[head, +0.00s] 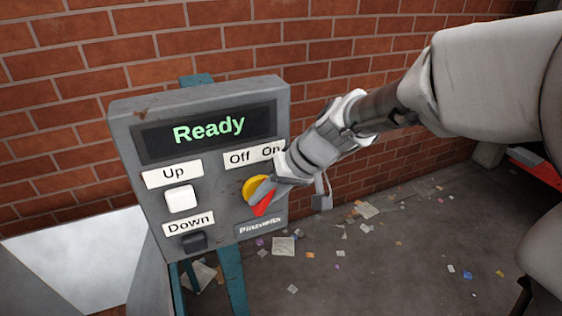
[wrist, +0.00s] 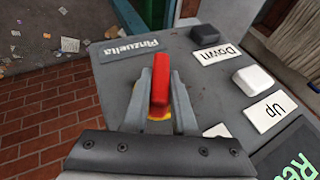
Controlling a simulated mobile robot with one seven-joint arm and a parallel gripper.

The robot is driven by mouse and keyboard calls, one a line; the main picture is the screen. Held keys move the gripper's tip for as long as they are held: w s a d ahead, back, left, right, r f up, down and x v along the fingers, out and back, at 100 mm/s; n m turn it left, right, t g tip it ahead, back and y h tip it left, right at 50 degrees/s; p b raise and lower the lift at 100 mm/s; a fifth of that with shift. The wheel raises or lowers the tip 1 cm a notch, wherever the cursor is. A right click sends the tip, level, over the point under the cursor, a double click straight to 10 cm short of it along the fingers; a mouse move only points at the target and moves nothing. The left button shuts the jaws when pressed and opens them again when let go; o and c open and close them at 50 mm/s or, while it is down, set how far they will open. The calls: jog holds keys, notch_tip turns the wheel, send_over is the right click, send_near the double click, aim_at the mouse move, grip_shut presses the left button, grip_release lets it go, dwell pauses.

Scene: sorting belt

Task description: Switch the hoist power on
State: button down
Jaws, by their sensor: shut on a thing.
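The grey control box (head: 225,195) stands in front of a brick wall, and its display (head: 209,128) reads "Ready" in green. The power switch is a rotary knob with a yellow base (head: 255,184) and red handle (head: 261,209), below the "Off" and "On" labels (head: 253,156). My gripper (head: 264,191) reaches in from the right and partly covers the knob. In the wrist view my gripper (wrist: 162,82) is shut on the red handle (wrist: 160,92), one finger on each side. The fingers hide part of the handle in the head view, so which label it points to is unclear.
A white "Up" button (head: 180,198) and dark "Down" button (head: 192,241) sit left of the knob. A teal post (head: 231,280) supports the box. Paper scraps litter the floor (head: 400,235).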

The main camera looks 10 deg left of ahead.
jog(key=shift+f, duration=0.1)
jog(key=shift+w+f+y+b, duration=0.1)
jog(key=shift+f+y+b, duration=0.25)
jog(key=shift+b, duration=0.9)
jog(key=shift+d+r+g+y+b, duration=0.1)
jog(key=shift+g+y+b, duration=0.4)
jog(key=shift+b, duration=0.35)
jog(key=shift+r+m+y+b, duration=0.25)
jog(key=shift+m+y+b, duration=0.05)
jog(key=shift+y+b, duration=0.1)
jog(key=c, duration=0.7)
grip_release()
jog(key=shift+r, duration=0.1)
jog(key=v, duration=0.5)
jog(key=p+v, duration=0.1)
jog(key=v, duration=1.1)
jog(key=shift+w+r+p, duration=0.1)
jog(key=shift+r+p, duration=0.1)
jog(key=shift+p, duration=0.1)
